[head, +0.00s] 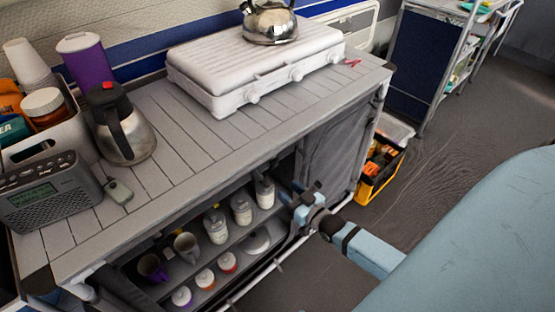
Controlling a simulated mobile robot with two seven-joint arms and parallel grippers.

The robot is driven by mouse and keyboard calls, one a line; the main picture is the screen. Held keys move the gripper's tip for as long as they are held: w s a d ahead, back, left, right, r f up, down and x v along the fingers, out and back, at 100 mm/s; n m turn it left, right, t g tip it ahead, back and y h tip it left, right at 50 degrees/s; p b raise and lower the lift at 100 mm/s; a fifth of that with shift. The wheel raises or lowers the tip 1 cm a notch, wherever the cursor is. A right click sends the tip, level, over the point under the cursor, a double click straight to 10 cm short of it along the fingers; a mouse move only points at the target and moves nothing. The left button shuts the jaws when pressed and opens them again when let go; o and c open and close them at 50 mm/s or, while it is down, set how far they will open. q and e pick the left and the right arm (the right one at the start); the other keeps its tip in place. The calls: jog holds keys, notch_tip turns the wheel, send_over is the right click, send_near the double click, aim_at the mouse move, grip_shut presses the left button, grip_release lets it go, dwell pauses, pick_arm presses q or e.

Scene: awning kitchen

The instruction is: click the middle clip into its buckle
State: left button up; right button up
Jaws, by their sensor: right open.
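My right gripper (300,192) reaches in from the lower right to the open front of the grey kitchen unit (185,115). It is open, near the border between the open shelves and the dark grey fabric panel (338,150). I cannot make out the middle clip or its buckle; they are too small or hidden by my gripper and wrist. I see nothing held between the fingers, and I cannot tell whether they touch the unit. My left gripper is not in view.
Jars (241,209) and mugs (186,246) stand on the shelves close left of my gripper. A white stove (250,70) with a kettle (270,22) and a coffee pot (122,130) stand on top. A yellow-black crate (377,183) sits right of the unit.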

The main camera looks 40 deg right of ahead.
pick_arm(q)
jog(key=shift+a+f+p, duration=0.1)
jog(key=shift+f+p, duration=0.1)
jog(key=shift+p, duration=0.1)
pick_arm(e)
jog(key=s, duration=0.5)
jog(key=shift+s+d, duration=0.1)
jog(key=shift+d, duration=0.1)
